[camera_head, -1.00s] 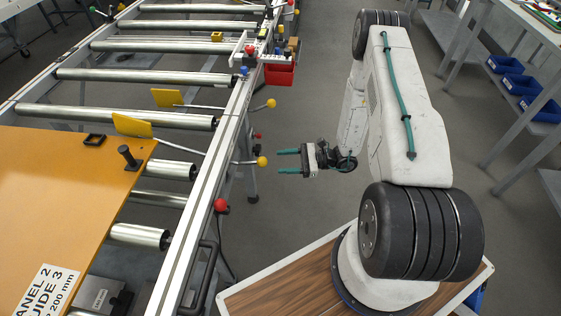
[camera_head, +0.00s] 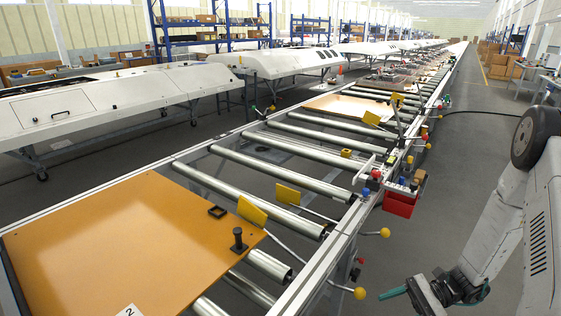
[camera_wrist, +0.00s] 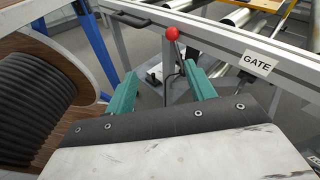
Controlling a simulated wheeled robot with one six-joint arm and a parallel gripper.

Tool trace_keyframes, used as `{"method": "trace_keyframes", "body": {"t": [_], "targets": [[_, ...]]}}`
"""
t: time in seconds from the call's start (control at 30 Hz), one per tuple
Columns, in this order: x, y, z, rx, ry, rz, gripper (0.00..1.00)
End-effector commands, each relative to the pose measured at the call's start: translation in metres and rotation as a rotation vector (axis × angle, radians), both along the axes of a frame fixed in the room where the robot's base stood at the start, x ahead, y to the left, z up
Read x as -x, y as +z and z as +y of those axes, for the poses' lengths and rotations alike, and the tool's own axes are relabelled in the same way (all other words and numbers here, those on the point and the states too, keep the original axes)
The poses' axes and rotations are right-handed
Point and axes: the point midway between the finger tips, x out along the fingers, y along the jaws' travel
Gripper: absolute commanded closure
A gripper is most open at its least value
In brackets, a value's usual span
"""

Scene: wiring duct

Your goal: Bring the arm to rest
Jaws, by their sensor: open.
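My gripper (camera_wrist: 162,92) is open in the wrist view, its two green fingers apart with nothing between them. Beyond the fingers are the conveyor's side rail and a red ball knob (camera_wrist: 172,33) on a lever. In the head view my gripper (camera_head: 383,294) hangs at the lower right, beside the conveyor rail and apart from it. One green finger shows there; the rest is partly cut off by the picture's bottom edge. My arm runs along the right edge of the head view.
A roller conveyor (camera_head: 328,258) crosses the head view, bearing an orange panel (camera_head: 130,245). Yellow-knobbed levers (camera_head: 384,232) and a red bin (camera_head: 401,203) stick out from its near rail. In the wrist view a cable reel (camera_wrist: 88,73) stands left and a GATE label (camera_wrist: 258,63) marks the rail.

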Motion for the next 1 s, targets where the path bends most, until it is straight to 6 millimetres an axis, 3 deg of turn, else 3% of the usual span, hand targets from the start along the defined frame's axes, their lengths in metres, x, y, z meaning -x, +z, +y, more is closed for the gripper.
{"method": "trace_keyframes", "body": {"t": [0.03, 0.1, 0.4, 0.7, 1.0], "targets": [[0.004, 0.021, 0.001, 0.041, 0.064, -0.032, 0.46], [0.013, 0.046, 0.002, 0.096, 0.152, -0.069, 0.46], [0.051, 0.136, 0.005, 0.35, 0.476, -0.249, 0.46], [0.092, 0.208, 0.004, 0.621, 0.733, -0.463, 0.46], [0.132, 0.267, 0.004, 0.887, 0.913, -0.711, 0.46]]}}
